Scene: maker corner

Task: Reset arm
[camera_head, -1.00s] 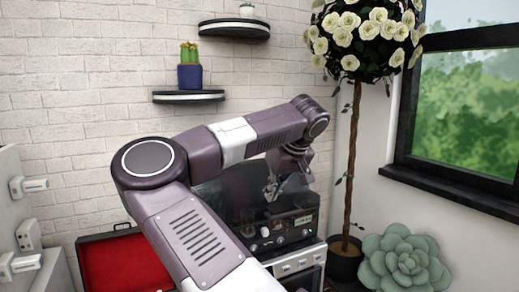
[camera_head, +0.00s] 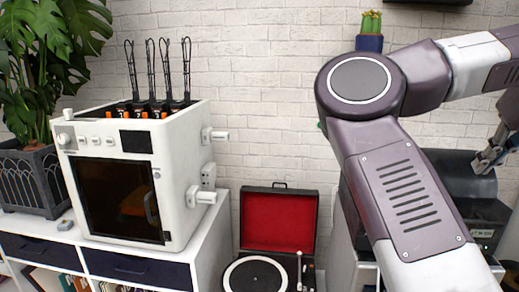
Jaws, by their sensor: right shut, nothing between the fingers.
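My right arm (camera_head: 405,185) comes up from the bottom right, bends at a round joint and runs off the right edge. My right gripper (camera_head: 484,168) hangs at the far right in front of a dark machine (camera_head: 465,172). It is shut and holds nothing. My left arm and gripper are not in view.
A white 3D printer (camera_head: 185,215) stands on a white cabinet (camera_head: 215,262) at the left, beside a potted plant (camera_head: 45,60). An open record player with a red-lined lid (camera_head: 278,222) is in the middle. A potted cactus (camera_head: 369,42) shows above my arm.

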